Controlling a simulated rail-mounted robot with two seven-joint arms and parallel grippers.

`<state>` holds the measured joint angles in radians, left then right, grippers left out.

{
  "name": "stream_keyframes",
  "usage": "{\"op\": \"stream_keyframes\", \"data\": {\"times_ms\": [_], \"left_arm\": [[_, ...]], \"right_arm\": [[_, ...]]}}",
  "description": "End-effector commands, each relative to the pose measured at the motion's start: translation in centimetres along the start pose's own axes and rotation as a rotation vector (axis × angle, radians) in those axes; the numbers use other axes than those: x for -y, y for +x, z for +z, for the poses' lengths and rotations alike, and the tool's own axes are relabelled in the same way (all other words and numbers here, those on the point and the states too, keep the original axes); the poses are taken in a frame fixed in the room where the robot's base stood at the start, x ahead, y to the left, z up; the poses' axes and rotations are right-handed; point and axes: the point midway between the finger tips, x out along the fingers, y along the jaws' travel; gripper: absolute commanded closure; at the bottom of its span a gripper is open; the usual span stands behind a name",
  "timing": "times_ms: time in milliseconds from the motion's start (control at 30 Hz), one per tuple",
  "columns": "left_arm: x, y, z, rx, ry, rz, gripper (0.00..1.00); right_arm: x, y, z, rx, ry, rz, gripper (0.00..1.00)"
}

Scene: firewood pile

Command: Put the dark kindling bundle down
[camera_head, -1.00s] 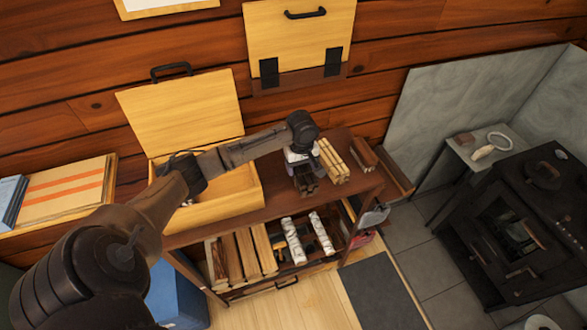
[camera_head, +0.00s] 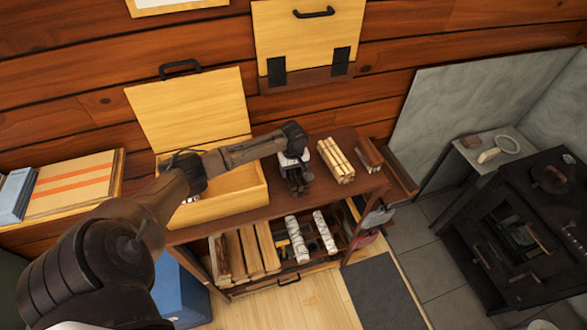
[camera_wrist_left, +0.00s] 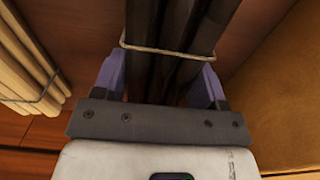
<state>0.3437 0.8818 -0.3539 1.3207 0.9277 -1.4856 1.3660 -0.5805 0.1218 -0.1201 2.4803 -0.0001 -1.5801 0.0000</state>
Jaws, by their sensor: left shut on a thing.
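The dark kindling bundle (camera_head: 299,186) is over the top of the brown shelf unit (camera_head: 258,213), between the open pale wooden box and a pale stick bundle. My left gripper (camera_head: 294,164) is shut on it from above. In the left wrist view the dark sticks (camera_wrist_left: 172,75), with a wire band around them, sit between the two purple-grey fingers of the gripper (camera_wrist_left: 160,84). I cannot tell whether the bundle's underside touches the shelf top. My right gripper is not in view.
The pale stick bundle (camera_head: 335,160) and a reddish-brown bundle (camera_head: 368,154) lie to the right. The open pale box (camera_head: 222,207) stands to the left. Split logs (camera_head: 249,251) and birch logs (camera_head: 297,240) fill the lower shelf. A black stove (camera_head: 530,220) stands at the far right.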

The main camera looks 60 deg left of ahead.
Motion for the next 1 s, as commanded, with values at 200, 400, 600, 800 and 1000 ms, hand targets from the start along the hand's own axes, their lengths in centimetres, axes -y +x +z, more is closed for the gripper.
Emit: {"op": "stream_keyframes", "data": {"times_ms": [200, 400, 600, 800, 1000], "left_arm": [[-0.1, -0.1, 0.0, -0.001, 0.000, 0.002, 0.66], [0.0, 0.2, 0.0, -0.001, 0.000, 0.001, 0.27], [0.0, 0.2, 0.0, -0.001, 0.000, 0.001, 0.09], [0.0, 0.2, 0.0, -0.001, 0.000, 0.001, 0.09], [-0.1, -1.3, -0.1, -0.001, 0.001, 0.003, 0.09]], "right_arm": [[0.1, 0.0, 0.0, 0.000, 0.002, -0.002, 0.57], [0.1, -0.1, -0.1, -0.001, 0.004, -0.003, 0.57], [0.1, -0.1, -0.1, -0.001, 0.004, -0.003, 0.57], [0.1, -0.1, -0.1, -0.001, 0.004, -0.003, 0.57], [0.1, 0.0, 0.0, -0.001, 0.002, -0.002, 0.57]]}}
